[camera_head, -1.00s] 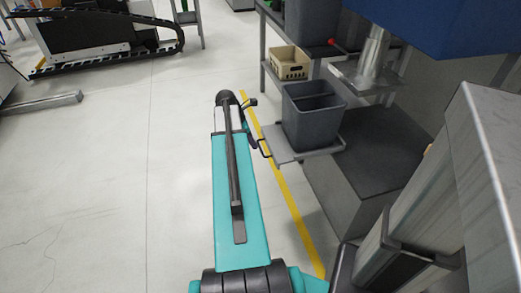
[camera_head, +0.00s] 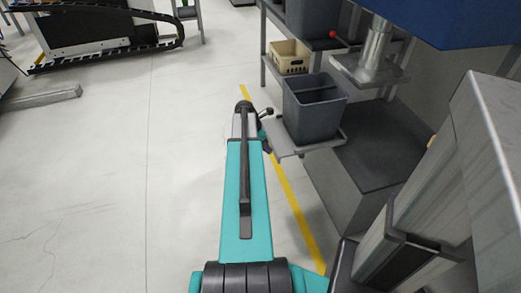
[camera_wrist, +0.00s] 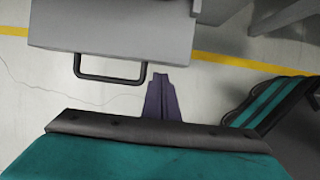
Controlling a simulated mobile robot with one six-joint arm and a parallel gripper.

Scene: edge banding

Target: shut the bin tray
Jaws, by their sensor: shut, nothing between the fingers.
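The bin tray (camera_head: 290,146) is a flat grey sliding tray, pulled out to the left from beside the machine. It carries a dark grey open bin (camera_head: 314,117). In the wrist view the tray (camera_wrist: 112,30) fills the top left, with its black bar handle (camera_wrist: 112,79) below its front edge. My gripper (camera_wrist: 160,80) is shut and empty, just beside the right end of the handle. I cannot tell whether it touches it. In the head view my gripper is mostly hidden at the far end of my arm, close to the tray's left edge.
A beige crate (camera_head: 289,58) and a second grey bin (camera_head: 312,18) stand on a rack behind. The machine's grey base (camera_head: 375,150) is right of the tray.

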